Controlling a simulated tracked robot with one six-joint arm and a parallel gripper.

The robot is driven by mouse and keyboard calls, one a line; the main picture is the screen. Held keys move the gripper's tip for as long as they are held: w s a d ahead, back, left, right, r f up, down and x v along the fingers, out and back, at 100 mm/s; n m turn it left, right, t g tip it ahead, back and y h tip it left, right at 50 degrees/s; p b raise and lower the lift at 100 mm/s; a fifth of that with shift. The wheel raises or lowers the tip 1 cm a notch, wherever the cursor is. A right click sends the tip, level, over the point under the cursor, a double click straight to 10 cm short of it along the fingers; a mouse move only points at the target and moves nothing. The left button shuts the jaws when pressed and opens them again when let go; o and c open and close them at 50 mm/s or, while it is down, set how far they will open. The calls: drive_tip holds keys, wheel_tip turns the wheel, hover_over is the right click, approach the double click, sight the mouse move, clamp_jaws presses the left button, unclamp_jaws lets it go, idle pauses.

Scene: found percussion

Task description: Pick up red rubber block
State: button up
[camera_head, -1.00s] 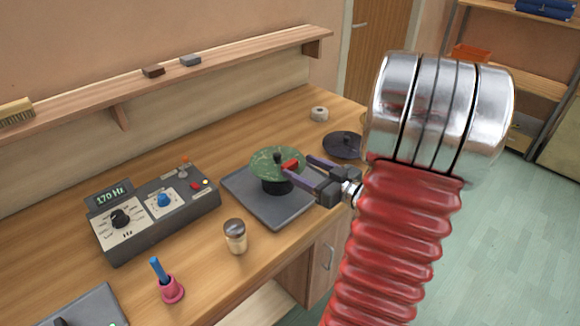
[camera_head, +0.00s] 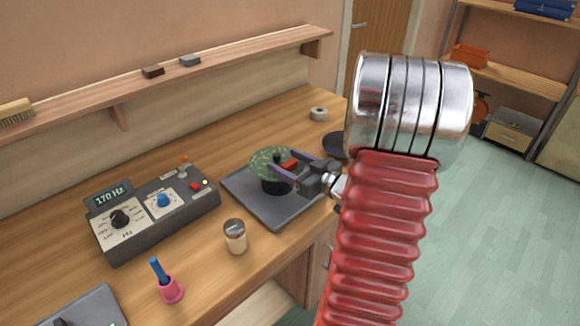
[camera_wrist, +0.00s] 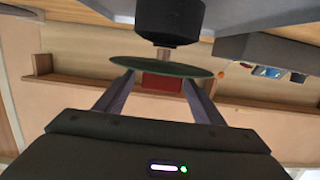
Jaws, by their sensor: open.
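The red rubber block (camera_head: 291,165) rests on the speckled green round plate (camera_head: 262,155), near its right edge. The plate sits on a dark stand on a grey square base (camera_head: 286,211). My gripper (camera_head: 281,161) reaches in from the right, open, with one purple finger on each side of the block. In the wrist view, which looks upside down, the block (camera_wrist: 162,86) shows between the two fingers of my gripper (camera_wrist: 158,80), by the plate (camera_wrist: 150,66). I cannot tell whether either finger touches it.
A control box reading 170 Hz (camera_head: 157,228) stands left of the base. A lidded jar (camera_head: 235,238) and a pink holder with a blue handle (camera_head: 171,290) stand in front. A tape roll (camera_head: 319,114) and a dark disc (camera_head: 334,146) lie behind.

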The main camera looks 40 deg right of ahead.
sight(280, 164)
drive_tip(key=shift+w+a+f, duration=0.1)
drive_tip(key=shift+w+f, duration=0.05)
drive_tip(key=shift+w, duration=0.7)
drive_tip(key=shift+w+f, duration=0.15)
drive_tip(key=shift+w, duration=0.65)
drive_tip(key=shift+c, duration=0.5)
drive_tip(key=c, duration=1)
wheel_tip(280, 164, up, 10)
